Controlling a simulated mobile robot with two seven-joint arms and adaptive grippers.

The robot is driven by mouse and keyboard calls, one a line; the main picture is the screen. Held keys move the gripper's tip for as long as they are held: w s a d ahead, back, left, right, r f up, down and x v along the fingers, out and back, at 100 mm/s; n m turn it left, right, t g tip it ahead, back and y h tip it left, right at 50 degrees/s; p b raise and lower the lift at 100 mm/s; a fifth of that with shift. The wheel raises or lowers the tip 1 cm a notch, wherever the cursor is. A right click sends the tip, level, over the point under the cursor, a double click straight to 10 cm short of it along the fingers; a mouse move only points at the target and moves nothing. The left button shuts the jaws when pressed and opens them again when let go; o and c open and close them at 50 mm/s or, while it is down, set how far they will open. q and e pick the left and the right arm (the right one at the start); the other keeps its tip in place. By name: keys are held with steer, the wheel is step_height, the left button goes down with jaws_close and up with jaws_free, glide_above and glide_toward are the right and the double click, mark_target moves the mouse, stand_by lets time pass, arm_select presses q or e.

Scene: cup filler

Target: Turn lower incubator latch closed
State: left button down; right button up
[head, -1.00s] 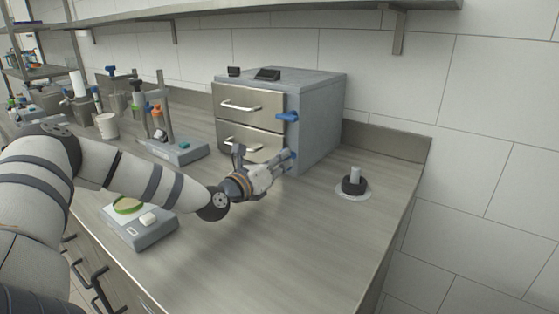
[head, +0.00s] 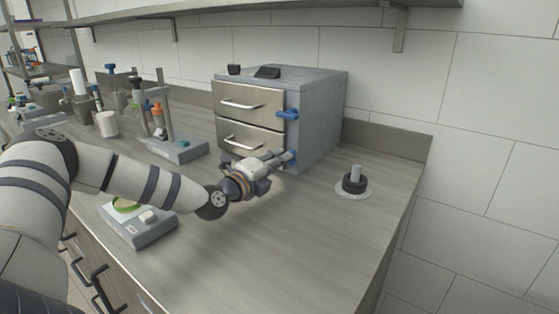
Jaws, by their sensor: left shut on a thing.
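The incubator (head: 318,118) is a grey metal box with two steel drawer doors, standing on the bench against the wall. The upper blue latch (head: 288,114) lies sideways at the right edge of the upper door (head: 247,105). The lower blue latch (head: 291,156) is at the right edge of the lower door (head: 250,140) and is mostly hidden by my fingers. My left gripper (head: 284,158) is shut on the lower latch, with its wrist rolled. Both doors look flush with the front. My right gripper is not in view.
A scale (head: 141,225) with a green dish is under my left arm. A stand with bottles (head: 174,148) is left of the incubator.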

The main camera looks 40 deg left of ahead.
arm_select(q)
steer(key=shift+d+f+n, duration=0.1)
steer(key=shift+f+n, duration=0.15)
steer(key=shift+n, duration=1.25)
steer(key=c, duration=1.7)
jaws_free()
steer(key=shift+o, duration=0.2)
steer(key=shift+r, duration=0.1)
steer(key=shift+s, duration=0.35)
steer(key=s, duration=0.3)
steer(key=s+d, duration=0.1)
steer(key=s, duration=0.7)
steer(key=shift+s+d, duration=0.15)
